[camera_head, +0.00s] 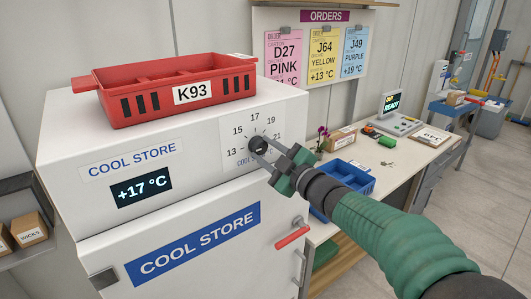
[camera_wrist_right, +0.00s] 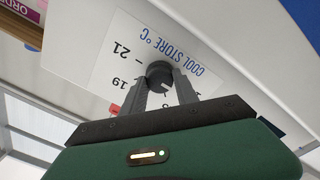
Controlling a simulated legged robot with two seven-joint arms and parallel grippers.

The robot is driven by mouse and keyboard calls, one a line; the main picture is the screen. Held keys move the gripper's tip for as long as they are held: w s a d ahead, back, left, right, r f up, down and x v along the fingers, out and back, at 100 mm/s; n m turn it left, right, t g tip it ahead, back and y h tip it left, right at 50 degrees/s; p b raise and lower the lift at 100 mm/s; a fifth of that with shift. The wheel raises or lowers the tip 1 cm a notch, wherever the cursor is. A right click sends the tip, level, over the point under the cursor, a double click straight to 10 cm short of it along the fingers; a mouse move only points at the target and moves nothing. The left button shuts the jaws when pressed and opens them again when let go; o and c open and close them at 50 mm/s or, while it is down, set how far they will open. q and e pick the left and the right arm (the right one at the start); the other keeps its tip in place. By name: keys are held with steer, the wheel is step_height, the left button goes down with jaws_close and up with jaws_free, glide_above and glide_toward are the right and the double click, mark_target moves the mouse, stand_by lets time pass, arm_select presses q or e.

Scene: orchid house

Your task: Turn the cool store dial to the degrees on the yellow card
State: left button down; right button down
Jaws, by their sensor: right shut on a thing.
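The cool store dial (camera_head: 257,145) is a dark round knob on a white scale plate marked 13, 15, 17, 19 and 21. My right gripper (camera_head: 259,147) is shut on the dial; in the right wrist view both fingers flank the knob (camera_wrist_right: 159,72). The dial's pointer is too small to read. The cool store display (camera_head: 142,188) reads +17 °C. The yellow card (camera_head: 323,56) on the orders board reads J64, YELLOW, +13 °C. My left gripper is not in view.
A red crate (camera_head: 213,91) labelled K93 stands on the cool store. A red door handle (camera_head: 292,237) sits below the dial. To the right, the bench (camera_head: 398,171) holds a blue tray (camera_head: 357,182), a small orchid and a device reading READY. A pink and a blue card flank the yellow one.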

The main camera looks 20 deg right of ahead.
steer(key=c, duration=1.3)
jaws_free()
steer(key=o, duration=0.4)
steer(key=shift+s, duration=0.2)
steer(key=shift+c, duration=0.2)
steer(key=shift+s+d, duration=0.1)
steer(key=shift+s, duration=0.15)
steer(key=b+v, duration=0.1)
steer(key=v, duration=1.5)
steer(key=shift+f, duration=0.2)
